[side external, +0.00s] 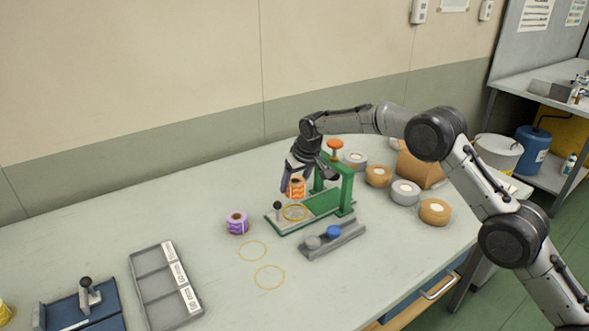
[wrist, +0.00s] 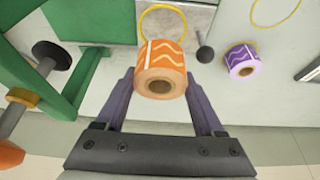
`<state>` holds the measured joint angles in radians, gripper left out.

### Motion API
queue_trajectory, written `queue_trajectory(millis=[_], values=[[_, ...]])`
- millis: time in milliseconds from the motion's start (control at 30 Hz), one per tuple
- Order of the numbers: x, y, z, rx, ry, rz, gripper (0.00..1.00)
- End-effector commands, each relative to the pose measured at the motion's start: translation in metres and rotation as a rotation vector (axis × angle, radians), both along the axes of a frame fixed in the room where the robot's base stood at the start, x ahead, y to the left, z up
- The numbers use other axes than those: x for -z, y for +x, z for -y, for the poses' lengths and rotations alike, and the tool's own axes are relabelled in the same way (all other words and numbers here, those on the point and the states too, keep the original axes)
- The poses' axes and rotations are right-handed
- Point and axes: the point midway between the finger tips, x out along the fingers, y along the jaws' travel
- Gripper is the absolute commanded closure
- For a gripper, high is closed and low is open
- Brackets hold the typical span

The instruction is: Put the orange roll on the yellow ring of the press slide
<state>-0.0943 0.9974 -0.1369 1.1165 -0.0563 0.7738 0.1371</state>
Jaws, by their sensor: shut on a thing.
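The orange roll (side external: 296,187) has pale wavy stripes and an open core. My gripper (side external: 297,183) is shut on it, and in the wrist view the roll (wrist: 161,70) sits between the two purple fingers (wrist: 160,88). The roll appears held above the slide plate. The yellow ring (side external: 294,212) lies on the pale slide plate of the green press (side external: 345,188), just below the roll in the side view. In the wrist view the ring (wrist: 162,7) shows beyond the roll, partly hidden by it.
A purple roll (side external: 237,222) stands left of the press. A black-knobbed post (side external: 277,207) rises at the slide's left end. Two yellow circles (side external: 252,251) mark the table. A grey tray with grey and blue discs (side external: 333,232) lies in front. Tape rolls (side external: 405,193) stand right.

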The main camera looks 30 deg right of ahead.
Motion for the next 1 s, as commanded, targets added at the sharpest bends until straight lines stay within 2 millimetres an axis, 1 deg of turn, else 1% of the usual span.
queue_trajectory(millis=[33, 367, 733, 1000], values=[[0.006, -0.001, 0.000, 0.000, 0.000, -0.003, 0.70], [0.021, 0.000, 0.000, 0.000, 0.000, -0.001, 0.70], [0.050, 0.000, 0.000, 0.000, 0.000, -0.001, 0.70], [0.053, 0.000, 0.000, 0.000, 0.000, 0.001, 0.70]])
